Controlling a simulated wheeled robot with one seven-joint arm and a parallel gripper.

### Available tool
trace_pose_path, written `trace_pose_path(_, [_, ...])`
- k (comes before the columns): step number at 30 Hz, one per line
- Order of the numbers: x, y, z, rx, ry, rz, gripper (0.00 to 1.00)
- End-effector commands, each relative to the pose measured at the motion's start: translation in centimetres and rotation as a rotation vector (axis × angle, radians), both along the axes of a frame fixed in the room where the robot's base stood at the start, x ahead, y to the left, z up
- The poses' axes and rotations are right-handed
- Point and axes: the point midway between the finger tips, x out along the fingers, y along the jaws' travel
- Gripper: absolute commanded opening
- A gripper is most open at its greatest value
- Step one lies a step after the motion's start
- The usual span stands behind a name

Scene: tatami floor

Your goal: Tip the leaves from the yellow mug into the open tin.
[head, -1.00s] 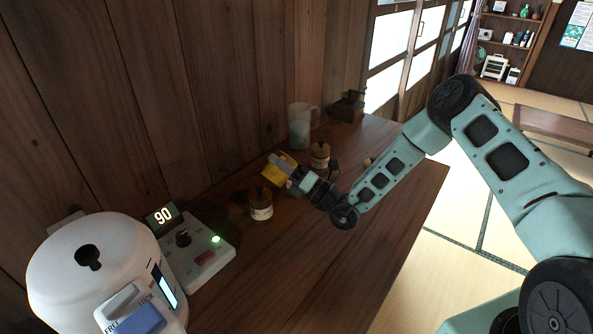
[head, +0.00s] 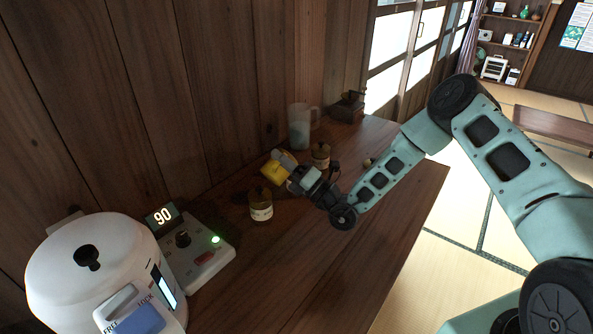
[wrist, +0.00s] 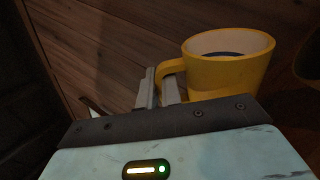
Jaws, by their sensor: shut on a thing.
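The yellow mug (head: 277,174) is held above the wooden counter by my gripper (head: 291,166). A brownish tin with a pale label (head: 261,205) stands below and to the left of the mug. A second similar tin (head: 320,156) stands behind my gripper. I cannot tell from these views which tin is open.
A white cooker (head: 90,265) and a control box with a "90" display (head: 195,250) stand at the near left. The counter's front right (head: 330,270) is clear.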

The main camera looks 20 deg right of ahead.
Motion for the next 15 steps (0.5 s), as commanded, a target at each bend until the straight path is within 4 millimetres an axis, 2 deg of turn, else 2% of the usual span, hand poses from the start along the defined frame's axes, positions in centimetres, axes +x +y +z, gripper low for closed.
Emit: trace_pose_path(15, [0.27, -0.52, 0.55, 0.063, 0.031, -0.002, 0.00])
